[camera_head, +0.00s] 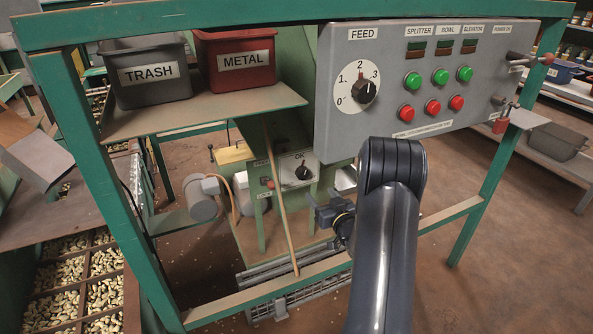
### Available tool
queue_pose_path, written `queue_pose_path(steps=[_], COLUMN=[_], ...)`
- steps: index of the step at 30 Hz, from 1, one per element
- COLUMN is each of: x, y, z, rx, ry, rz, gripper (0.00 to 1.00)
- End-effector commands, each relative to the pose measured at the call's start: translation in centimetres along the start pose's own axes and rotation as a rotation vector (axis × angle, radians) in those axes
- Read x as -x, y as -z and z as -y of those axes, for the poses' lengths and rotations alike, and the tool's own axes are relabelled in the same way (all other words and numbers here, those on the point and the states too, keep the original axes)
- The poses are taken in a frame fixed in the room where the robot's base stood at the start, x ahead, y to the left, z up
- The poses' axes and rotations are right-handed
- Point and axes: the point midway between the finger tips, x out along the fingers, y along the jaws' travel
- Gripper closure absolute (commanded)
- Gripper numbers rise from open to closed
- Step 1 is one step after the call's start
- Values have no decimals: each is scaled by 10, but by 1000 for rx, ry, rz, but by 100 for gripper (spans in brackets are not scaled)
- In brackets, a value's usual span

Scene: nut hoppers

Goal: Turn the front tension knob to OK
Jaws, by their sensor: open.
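The tension knob (302,173) is a small black knob on a pale plate (288,165) marked OK at its top. It is on the green machine behind the frame, below the grey control panel. Its pointer direction is too small to tell. My gripper (318,209) is below and slightly right of the knob in the picture, apart from it. It is open and looks empty; my arm hides part of it.
The grey control panel (481,34) hangs upper right with a FEED dial (364,91) and buttons. TRASH (148,92) and METAL (243,80) bins stand on a shelf upper left. A wooden stick (281,205) leans left of the knob.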

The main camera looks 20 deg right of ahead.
Motion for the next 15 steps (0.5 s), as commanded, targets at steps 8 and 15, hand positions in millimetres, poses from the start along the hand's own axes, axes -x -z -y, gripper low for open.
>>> queue_pose_path(steps=[8, 15], x=[-23, -68], y=[-2, -2], z=[-1, -1], rx=[-5, -4], ry=[11, 10], rz=[-19, -17], gripper=[40, 40])
